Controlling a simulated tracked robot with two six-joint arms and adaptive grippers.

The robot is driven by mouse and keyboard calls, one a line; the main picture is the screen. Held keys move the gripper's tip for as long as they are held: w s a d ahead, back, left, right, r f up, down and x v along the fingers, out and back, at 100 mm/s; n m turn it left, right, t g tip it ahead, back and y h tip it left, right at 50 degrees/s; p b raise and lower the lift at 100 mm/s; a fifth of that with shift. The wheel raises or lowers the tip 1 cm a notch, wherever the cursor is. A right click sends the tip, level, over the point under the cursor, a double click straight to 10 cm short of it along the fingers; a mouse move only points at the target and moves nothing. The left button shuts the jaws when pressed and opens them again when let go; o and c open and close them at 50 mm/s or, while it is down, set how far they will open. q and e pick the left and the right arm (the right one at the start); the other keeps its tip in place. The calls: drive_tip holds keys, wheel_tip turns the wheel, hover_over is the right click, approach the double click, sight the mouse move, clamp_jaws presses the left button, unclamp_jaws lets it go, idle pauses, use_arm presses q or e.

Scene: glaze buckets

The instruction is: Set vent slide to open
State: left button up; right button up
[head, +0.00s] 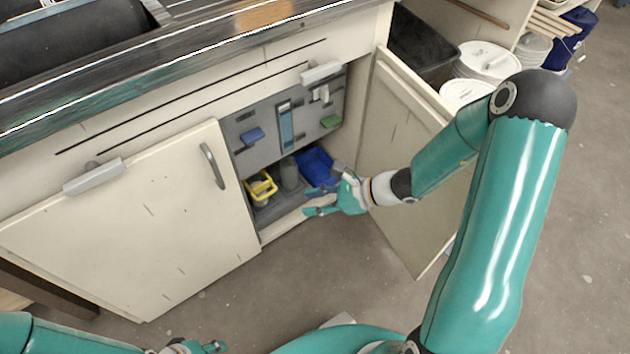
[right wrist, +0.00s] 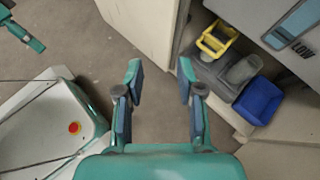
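A grey panel (head: 262,152) stands inside the open cabinet. It carries an upright slot with a light-blue strip (head: 286,128), a blue handle (head: 252,136), a green handle (head: 331,121) and a small white fitting (head: 320,93). I cannot tell for sure which is the vent slide. The right wrist view shows part of the blue strip (right wrist: 297,22) with a dark ribbed piece below it. My right gripper (head: 312,201) is open and empty, in front of the cabinet opening and below the panel; its fingers also show in the right wrist view (right wrist: 159,72). My left gripper (head: 200,348) is partly cut off at the bottom edge.
A yellow bucket-like holder (head: 261,187), a grey cylinder (head: 289,173) and a blue bin (head: 315,165) sit on the cabinet floor under the panel. The floor in front is clear.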

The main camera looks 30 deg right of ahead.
drive_tip(key=s+d+f+n+g+h, duration=0.45)
drive_tip(key=d+f+n+h, duration=0.4)
drive_tip(key=d, duration=0.55)
drive_tip(key=w+d+r+n+t+h+b, duration=0.35)
drive_tip(key=w+d+n+t, duration=0.2)
drive_tip(key=d, duration=0.45)
drive_tip(key=n+t+y+b, duration=0.2)
drive_tip(key=n+t+b, duration=0.3)
drive_tip(key=n+t, duration=0.35)
approach(327, 94)
drive_tip(key=s+d, duration=0.3)
drive_tip(key=s, duration=0.2)
drive_tip(key=a+n+y, duration=0.2)
drive_tip(key=n, duration=0.1)
drive_tip(key=shift+n+t, duration=0.35)
drive_tip(key=shift+n, duration=0.3)
drive_tip(key=w+b, duration=0.2)
drive_tip(key=w, duration=0.3)
drive_tip(key=w+b, duration=0.3)
drive_tip(key=w, duration=0.1)
drive_tip(key=w+b, duration=0.2)
drive_tip(key=w, duration=0.3)
drive_tip(key=shift+w+a+f+b, duration=0.1)
drive_tip(key=shift+w+f+b, duration=0.2)
drive_tip(key=shift+w+b, duration=0.05)
